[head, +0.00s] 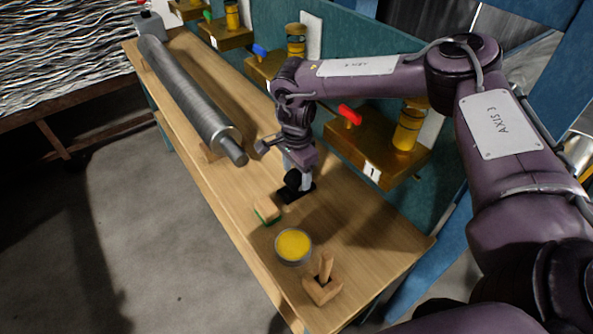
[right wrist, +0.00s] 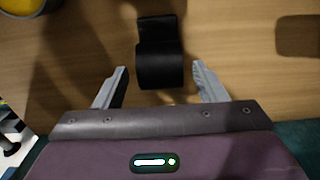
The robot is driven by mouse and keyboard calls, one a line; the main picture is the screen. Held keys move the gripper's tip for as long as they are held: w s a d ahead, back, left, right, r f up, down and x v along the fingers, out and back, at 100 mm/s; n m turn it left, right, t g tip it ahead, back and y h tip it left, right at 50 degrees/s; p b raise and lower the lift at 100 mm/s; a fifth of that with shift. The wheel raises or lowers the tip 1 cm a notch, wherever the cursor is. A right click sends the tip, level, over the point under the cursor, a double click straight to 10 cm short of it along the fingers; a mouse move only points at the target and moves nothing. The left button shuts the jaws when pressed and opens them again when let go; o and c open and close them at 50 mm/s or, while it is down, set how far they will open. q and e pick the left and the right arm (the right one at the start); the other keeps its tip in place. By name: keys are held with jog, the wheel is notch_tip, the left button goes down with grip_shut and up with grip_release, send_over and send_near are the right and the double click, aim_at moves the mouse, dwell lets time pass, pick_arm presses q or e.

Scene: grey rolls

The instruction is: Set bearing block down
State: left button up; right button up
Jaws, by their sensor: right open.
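The black bearing block (head: 295,190) sits on the wooden bench top (head: 210,185), with a flat foot and a rounded raised part. My right gripper (head: 298,172) is above it, pointing down, and partly covers it in the head view. In the right wrist view the block (right wrist: 160,65) lies between the two grey fingers of the gripper (right wrist: 159,78). The fingers are spread, with a visible gap on each side of the block. My left gripper is not in view.
A wooden block with a green base (head: 267,210), a yellow-filled tin (head: 294,246) and a wooden holder with a peg (head: 323,284) stand near. A long grey roll (head: 190,95) lies along the bench. Brass units with a red handle (head: 350,114) line the back.

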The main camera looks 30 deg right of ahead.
aim_at(296, 175)
jog(key=shift+r, duration=0.45)
notch_tip(296, 175, up, 11)
jog(key=b, duration=0.1)
jog(key=shift+r, duration=0.2)
jog(key=shift+f, duration=0.1)
